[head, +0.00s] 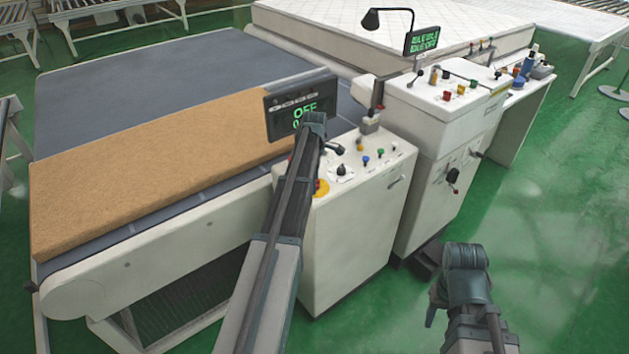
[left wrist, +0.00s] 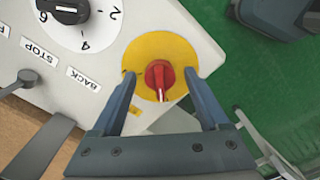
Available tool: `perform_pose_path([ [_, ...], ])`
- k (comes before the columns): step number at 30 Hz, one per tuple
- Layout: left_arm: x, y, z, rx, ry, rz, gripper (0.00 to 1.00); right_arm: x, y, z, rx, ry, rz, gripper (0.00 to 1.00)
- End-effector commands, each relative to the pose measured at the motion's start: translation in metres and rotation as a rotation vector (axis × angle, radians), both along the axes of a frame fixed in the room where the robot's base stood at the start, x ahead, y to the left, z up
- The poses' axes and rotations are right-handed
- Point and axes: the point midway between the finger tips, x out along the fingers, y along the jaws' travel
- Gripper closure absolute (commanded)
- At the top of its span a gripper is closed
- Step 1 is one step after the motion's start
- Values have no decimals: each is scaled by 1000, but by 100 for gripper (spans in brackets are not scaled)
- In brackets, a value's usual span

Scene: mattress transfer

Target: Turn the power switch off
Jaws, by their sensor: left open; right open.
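The power switch is a red rotary knob (left wrist: 160,80) on a round yellow plate (left wrist: 181,54), at the corner of a white control cabinet. My left gripper (left wrist: 160,76) is open, its two fingers on either side of the knob, with visible gaps. In the head view, part of the yellow plate (head: 321,188) shows beside my left forearm, which hides the knob and most of that gripper. My right gripper (head: 456,290) is low over the green floor at the right; its jaws are mostly hidden and it holds nothing visible.
A numbered dial (left wrist: 72,12) and labels STOP and BACK lie close to the switch. A screen (head: 300,106) reading OFF stands at the cabinet's back, beside a tan mattress (head: 150,165) on a conveyor. A second white cabinet (head: 425,160) stands to the right. Open floor (head: 570,270) lies beyond.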

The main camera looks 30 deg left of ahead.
Motion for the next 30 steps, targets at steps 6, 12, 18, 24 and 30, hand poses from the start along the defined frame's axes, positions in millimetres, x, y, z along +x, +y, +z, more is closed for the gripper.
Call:
perform_pose_path([
  [6,0,0,8,0,0,0,23,0,0,8,0,0,0,50],
  [12,0,0,28,0,0,0,23,0,0,28,0,0,0,50],
  [18,0,0,58,0,0,0,23,0,0,58,0,0,1,50],
  [24,0,0,88,0,0,0,23,0,0,89,0,0,3,50],
  [30,0,0,118,0,0,0,23,0,0,118,1,0,-3,50],
])
